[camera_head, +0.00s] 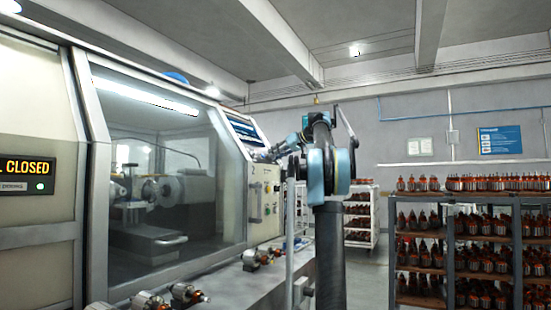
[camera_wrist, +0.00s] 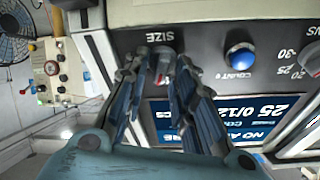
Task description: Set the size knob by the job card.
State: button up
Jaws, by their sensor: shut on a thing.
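A blue screen (camera_wrist: 245,112) with white upside-down text, including "25" and "0/12", is partly hidden by my fingers. In the head view my arm reaches the panel side of the winding machine (camera_head: 262,195). I cannot make out a job card.
A blue button (camera_wrist: 240,57) and a red-pointered dial (camera_wrist: 311,60) with numbers sit beside the knob. The machine's window (camera_head: 165,180) is shut, and a sign (camera_head: 27,167) reads CLOSED. Armatures lie on the front ledge. Shelves (camera_head: 395,235) of armatures stand at the right.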

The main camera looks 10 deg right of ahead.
jog(key=shift+w+d+m+t+h, duration=0.15)
jog(key=shift+m+h, duration=0.35)
jog(key=shift+m, duration=1.75)
jog(key=shift+s+m+t+h, duration=0.1)
jog(key=shift+m+t+h, duration=0.3)
jog(key=shift+m, duration=1.85)
jog(key=shift+f, duration=0.1)
jog(key=o, duration=0.7)
jog(key=shift+w, duration=0.1)
jog(key=v, duration=1.2)
jog(key=shift+w, duration=0.15)
